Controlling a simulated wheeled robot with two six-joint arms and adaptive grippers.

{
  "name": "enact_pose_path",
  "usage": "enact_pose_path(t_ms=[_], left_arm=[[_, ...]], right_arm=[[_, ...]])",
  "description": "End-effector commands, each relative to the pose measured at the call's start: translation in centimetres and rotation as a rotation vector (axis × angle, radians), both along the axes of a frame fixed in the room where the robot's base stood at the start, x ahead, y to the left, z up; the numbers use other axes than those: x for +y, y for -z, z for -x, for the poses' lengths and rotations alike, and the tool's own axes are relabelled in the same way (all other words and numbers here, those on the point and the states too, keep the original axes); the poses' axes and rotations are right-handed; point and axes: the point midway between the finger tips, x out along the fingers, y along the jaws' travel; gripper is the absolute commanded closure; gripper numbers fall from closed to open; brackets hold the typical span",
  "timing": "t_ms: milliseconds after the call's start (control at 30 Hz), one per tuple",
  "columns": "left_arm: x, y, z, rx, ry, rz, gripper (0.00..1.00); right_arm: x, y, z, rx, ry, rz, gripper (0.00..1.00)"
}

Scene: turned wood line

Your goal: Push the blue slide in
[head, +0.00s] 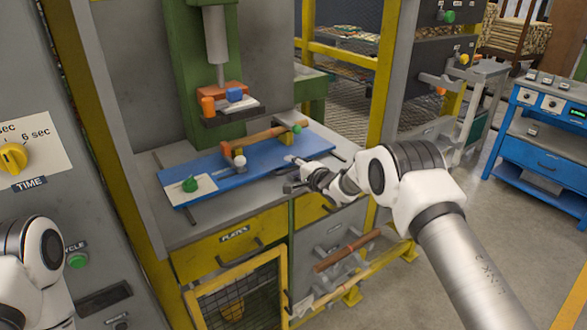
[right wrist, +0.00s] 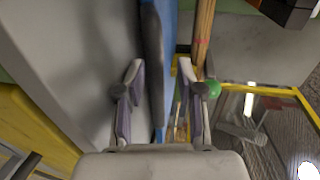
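The blue slide (head: 212,167) is a long flat board on the grey bench under the green press. A turned wooden piece (head: 262,138) lies along it on supports. The slide also shows in the right wrist view (right wrist: 170,22), with the wood (right wrist: 204,35) beside it. My right gripper (head: 289,174) is at the front edge of the slide, right of its middle. Its fingers (right wrist: 163,90) are apart, with the slide's edge and a dark bar seen between them; I cannot tell whether they touch. My left gripper is out of view; only part of my left arm shows.
A green knob (head: 190,185) sits on a pale plate at the slide's left end, and a green ball (head: 297,128) is near its right end. The press head (head: 231,106) hangs above. A yellow post (head: 384,75) stands to the right. A yellow drawer (head: 231,246) is below.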

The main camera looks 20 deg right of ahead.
Motion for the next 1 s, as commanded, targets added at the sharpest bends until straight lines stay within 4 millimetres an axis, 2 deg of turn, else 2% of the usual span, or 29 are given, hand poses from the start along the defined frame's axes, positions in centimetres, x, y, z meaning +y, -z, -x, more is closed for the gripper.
enact_pose_path(t_ms=[267, 600, 700, 1000], left_arm=[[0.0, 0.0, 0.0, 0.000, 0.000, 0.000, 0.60], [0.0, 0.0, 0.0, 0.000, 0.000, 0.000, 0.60], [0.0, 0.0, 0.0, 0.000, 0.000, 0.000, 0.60], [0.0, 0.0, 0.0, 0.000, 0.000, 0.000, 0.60]], right_arm=[[-0.4, 0.1, 1.0, 0.006, 0.001, 0.000, 0.61], [-2.2, -1.3, 6.1, 0.003, 0.000, -0.001, 0.61], [-2.5, -1.5, 7.0, 0.002, 0.000, 0.000, 0.61], [-2.5, -1.5, 7.3, 0.001, -0.001, 0.001, 0.61]])
